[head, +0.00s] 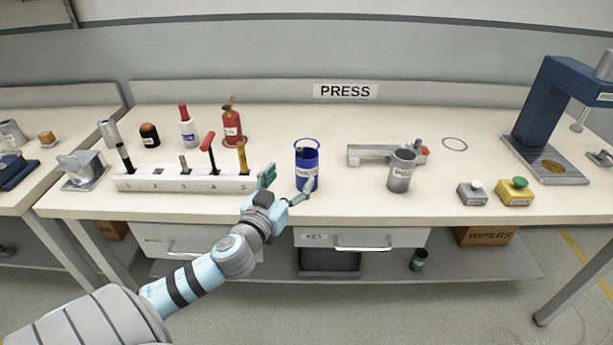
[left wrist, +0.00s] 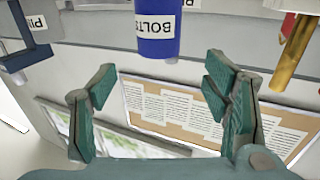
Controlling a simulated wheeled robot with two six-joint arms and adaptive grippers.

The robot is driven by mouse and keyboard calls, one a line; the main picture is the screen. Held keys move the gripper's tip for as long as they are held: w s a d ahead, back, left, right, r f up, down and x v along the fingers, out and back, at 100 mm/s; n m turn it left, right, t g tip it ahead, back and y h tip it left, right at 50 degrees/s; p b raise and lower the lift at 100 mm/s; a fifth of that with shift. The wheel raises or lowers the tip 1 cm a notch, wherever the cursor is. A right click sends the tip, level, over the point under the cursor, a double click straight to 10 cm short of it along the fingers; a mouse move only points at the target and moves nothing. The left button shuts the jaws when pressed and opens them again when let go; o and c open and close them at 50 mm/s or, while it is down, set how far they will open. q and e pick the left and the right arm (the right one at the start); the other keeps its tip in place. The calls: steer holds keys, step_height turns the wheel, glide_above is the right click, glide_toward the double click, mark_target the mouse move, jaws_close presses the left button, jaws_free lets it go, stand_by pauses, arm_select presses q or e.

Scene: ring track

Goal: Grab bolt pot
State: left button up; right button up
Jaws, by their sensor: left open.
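The bolt pot (head: 307,170) is a blue cup with a white label, standing upright near the front edge of the press bench. In the left wrist view the pot (left wrist: 157,40) appears upside down, its label reading BOLTS. My left gripper (head: 285,184) is open and empty, just in front of the pot and slightly to its left. In the left wrist view the two teal fingers (left wrist: 158,82) are spread wide, with the pot beyond them and between their lines; I see a gap and no contact. My right gripper is not in view.
A numbered white rack (head: 185,182) with tools stands close on the left. A grey labelled cup (head: 400,172) and a grey fixture (head: 368,154) stand to the right. Grey (head: 472,194) and yellow (head: 515,192) button boxes and a blue press (head: 540,115) are farther right.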

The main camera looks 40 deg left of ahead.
mark_target(302, 162)
arm_select(q)
steer(key=x, duration=1)
steer(key=shift+w+d, duration=0.1)
steer(key=shift+w, duration=0.2)
steer(key=shift+s, duration=0.1)
steer(key=c, duration=1.6)
